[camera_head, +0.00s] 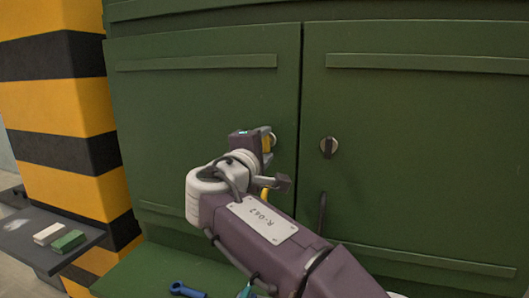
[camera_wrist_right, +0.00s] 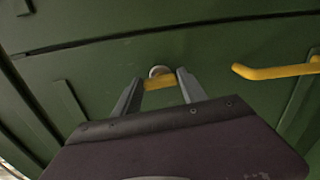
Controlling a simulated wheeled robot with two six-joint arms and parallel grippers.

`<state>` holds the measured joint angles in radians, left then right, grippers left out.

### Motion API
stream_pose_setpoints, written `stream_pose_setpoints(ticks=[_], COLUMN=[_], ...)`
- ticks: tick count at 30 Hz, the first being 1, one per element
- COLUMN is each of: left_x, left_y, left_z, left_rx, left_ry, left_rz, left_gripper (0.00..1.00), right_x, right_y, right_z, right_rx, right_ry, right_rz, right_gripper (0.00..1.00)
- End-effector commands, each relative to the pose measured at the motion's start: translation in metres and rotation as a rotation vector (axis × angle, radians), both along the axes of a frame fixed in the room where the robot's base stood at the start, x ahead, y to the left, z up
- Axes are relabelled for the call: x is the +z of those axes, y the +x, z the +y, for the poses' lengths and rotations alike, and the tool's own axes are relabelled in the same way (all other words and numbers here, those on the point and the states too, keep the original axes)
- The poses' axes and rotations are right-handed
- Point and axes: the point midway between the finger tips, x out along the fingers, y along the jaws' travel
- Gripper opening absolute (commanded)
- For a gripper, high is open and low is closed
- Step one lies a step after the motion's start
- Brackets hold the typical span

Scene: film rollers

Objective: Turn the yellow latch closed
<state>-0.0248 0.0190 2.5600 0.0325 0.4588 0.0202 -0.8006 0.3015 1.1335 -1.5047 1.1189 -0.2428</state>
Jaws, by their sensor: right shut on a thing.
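The yellow latch (camera_head: 267,144) is on the left green cabinet door, near the seam between the doors, with a round silver base behind it. My right gripper (camera_head: 268,141) reaches it and hides most of it in the head view. In the right wrist view, the yellow latch (camera_wrist_right: 160,83) lies between the two grey fingers of my right gripper (camera_wrist_right: 158,86), which is shut on it. The silver round base shows just beyond it. The latch's exact angle is hard to tell. My left gripper is not in view.
A dark latch (camera_head: 328,147) on a silver base is on the right door, with a dark handle (camera_head: 322,212) below. A yellow handle (camera_wrist_right: 275,71) stands beside my gripper in the wrist view.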

Motion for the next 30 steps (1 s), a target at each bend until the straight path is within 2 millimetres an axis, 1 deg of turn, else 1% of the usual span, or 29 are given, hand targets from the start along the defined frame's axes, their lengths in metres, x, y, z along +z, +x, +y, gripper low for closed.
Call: stream_pose_setpoints(ticks=[5, 19, 20, 21, 22, 30], left_x=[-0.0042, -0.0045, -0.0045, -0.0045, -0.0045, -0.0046], left_y=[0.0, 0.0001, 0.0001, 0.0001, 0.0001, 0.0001], left_z=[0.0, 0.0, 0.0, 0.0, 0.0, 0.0], left_rx=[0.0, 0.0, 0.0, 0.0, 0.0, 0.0], left_ry=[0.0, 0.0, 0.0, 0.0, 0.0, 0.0], left_rz=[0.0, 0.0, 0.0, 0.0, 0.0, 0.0], left_gripper=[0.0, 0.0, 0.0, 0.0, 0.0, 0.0], right_x=[-0.0018, -0.001, -0.001, -0.001, -0.001, -0.0006], right_y=[0.0002, 0.0002, 0.0002, 0.0002, 0.0002, -0.0002], right_z=[0.0003, 0.0002, 0.0002, 0.0002, 0.0002, 0.0001], right_rx=[0.0, 0.0, 0.0, 0.0, 0.0, 0.0], right_ry=[0.033, 0.043, 0.043, 0.043, 0.043, 0.043], right_rz=[-0.009, -0.012, -0.012, -0.012, -0.012, -0.013], right_gripper=[0.09, 0.09, 0.55, 0.66, 0.71, 0.71])
